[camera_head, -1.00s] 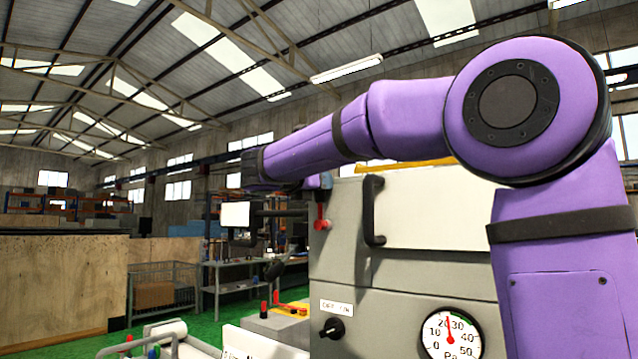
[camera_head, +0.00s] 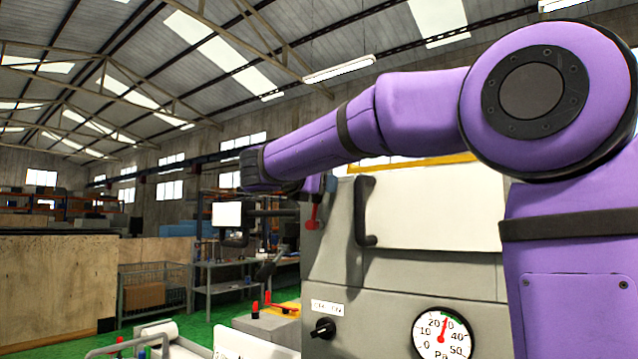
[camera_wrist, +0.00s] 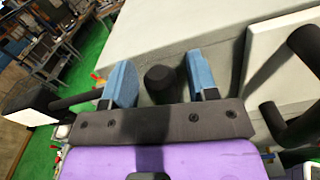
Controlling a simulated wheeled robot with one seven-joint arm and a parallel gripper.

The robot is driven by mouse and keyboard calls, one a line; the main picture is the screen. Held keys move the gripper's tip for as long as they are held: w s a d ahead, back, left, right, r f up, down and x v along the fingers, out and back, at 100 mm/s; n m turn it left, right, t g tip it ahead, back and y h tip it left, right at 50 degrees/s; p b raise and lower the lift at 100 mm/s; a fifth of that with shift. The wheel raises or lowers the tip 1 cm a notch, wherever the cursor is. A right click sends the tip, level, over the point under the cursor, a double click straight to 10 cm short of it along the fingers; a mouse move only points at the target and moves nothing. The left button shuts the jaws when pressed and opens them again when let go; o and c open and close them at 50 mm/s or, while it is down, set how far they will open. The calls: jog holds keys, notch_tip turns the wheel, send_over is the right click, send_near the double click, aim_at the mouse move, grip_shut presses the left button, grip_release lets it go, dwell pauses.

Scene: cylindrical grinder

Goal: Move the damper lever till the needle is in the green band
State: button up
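The round white gauge (camera_head: 441,335) is on the machine's front at the lower right of the head view. Its red needle points just right of straight up, near the 20 and 30 marks; whether it lies within the green arc at the upper right is too small to tell. My gripper, at the end of the purple arm, shows in the wrist view (camera_wrist: 160,82) with two blue fingers apart. A dark round knob (camera_wrist: 158,77) lies between them, with gaps on both sides; it may be the damper lever's end. A red lever-like part (camera_head: 314,213) hangs below my gripper in the head view.
The grey machine has a black door handle (camera_head: 364,212) right of my gripper, also close by in the wrist view (camera_wrist: 290,95). A black rotary knob (camera_head: 323,328) is below. A monitor (camera_head: 227,215) on an arm stands left.

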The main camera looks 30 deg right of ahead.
jog(key=v, duration=1)
jog(key=shift+s+a, duration=0.15)
jog(key=shift+a, duration=0.2)
dwell(2.0)
jog(key=s+d+f+m+g+y, duration=0.1)
jog(key=s+d+f+m+y, duration=0.1)
jog(key=s+f+m+y, duration=0.45)
jog(key=s+d+f+m+g+y, duration=0.1)
jog(key=s+d+f+m+y, duration=0.15)
jog(key=s+f, duration=0.75)
jog(key=s+a+f+m+y, duration=0.2)
jog(key=s+f+m+y, duration=0.1)
jog(key=f, duration=0.4)
jog(key=s+a+f+m+y, duration=0.2)
jog(key=s+f+m+y, duration=0.2)
jog(key=f+m, duration=0.3)
jog(key=shift+s+f+m+t+y, duration=0.35)
jog(key=shift+s+m, duration=0.25)
jog(key=shift+s, duration=0.3)
